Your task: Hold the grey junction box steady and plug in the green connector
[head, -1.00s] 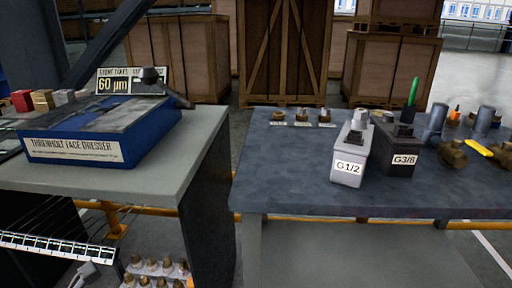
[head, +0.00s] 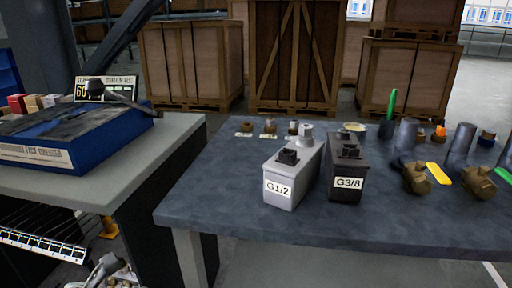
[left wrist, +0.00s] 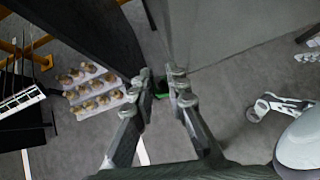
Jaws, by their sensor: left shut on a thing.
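The grey junction box (head: 292,172), labelled G1/2, stands upright on the dark blue table near its front left, with a dark square socket on top. No gripper touches it. My left gripper (left wrist: 167,97) points down over the floor in the left wrist view, shut on a small green piece, which looks like the green connector (left wrist: 186,99). The fingers hide most of it. Part of this gripper seems to show at the bottom left of the head view. My right gripper is not seen in the head view; a pale jointed linkage (left wrist: 278,106) in the left wrist view may be it.
A black box (head: 347,172), labelled G3/8, stands close right of the grey one. Brass fittings (head: 417,179), grey cylinders and a green upright stick (head: 391,104) are further right. A blue case (head: 95,138) lies on the left bench. A gap separates bench and table.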

